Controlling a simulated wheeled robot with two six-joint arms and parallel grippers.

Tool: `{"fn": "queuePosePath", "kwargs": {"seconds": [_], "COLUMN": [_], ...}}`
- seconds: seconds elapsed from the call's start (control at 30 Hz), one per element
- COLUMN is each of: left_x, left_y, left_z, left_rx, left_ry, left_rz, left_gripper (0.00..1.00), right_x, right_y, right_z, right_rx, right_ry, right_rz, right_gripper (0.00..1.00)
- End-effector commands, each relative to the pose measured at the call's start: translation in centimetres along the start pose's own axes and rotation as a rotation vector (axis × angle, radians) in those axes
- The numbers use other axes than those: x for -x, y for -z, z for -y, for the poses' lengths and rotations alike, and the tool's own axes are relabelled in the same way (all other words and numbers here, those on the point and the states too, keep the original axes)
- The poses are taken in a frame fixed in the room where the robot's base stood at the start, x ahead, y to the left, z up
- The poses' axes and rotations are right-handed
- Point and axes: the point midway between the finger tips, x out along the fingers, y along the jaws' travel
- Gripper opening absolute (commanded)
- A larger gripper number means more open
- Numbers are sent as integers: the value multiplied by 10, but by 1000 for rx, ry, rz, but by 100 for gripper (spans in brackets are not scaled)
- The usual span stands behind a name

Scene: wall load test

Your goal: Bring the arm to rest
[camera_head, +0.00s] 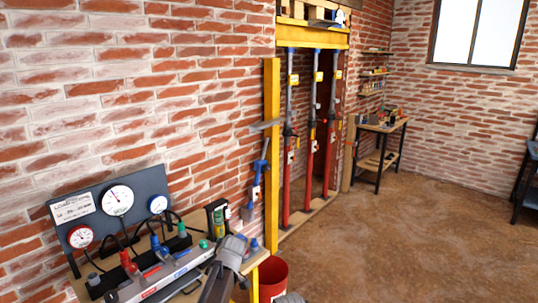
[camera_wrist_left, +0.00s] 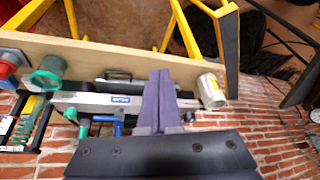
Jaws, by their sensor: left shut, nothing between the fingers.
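My left gripper (camera_wrist_left: 160,82) shows in the left wrist view with its two dark grey-purple fingers together and nothing between them. The fingers reach over the wooden workbench (camera_wrist_left: 110,53), close to a silver bar-shaped device (camera_wrist_left: 75,102). I cannot tell whether they touch anything. In the head view a grey part of my arm (camera_head: 232,252) stands at the right end of the bench, over its edge; the fingertips are not clear there. My right gripper is not seen.
The bench carries a dark gauge panel (camera_head: 113,205) and a green cap (camera_wrist_left: 50,73). A small pale can (camera_wrist_left: 211,91) is right of the fingers. A red bucket (camera_head: 272,276) stands beside the bench. The floor (camera_head: 400,230) at right is clear.

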Motion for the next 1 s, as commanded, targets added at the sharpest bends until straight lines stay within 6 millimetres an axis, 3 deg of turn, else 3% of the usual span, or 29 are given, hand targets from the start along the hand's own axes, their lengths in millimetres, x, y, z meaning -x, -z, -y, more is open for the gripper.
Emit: {"fn": "queuePosePath", "kwargs": {"seconds": [0.03,0.2,0.43,0.63,1.0], "left_x": [7,26,45,54,55], "left_y": [-26,-95,-162,-188,-192], "left_z": [22,70,130,156,159], "left_rx": [-145,-656,-1239,-1504,-1558], "left_ry": [-10,-65,-176,-243,-257], "left_rz": [30,128,217,248,252], "left_gripper": [0,0,0,0,0], "right_x": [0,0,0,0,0], "right_y": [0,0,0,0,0], "right_z": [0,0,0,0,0], "right_rx": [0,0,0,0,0], "right_ry": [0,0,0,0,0], "right_rz": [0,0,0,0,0], "right_gripper": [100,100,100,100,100]}}
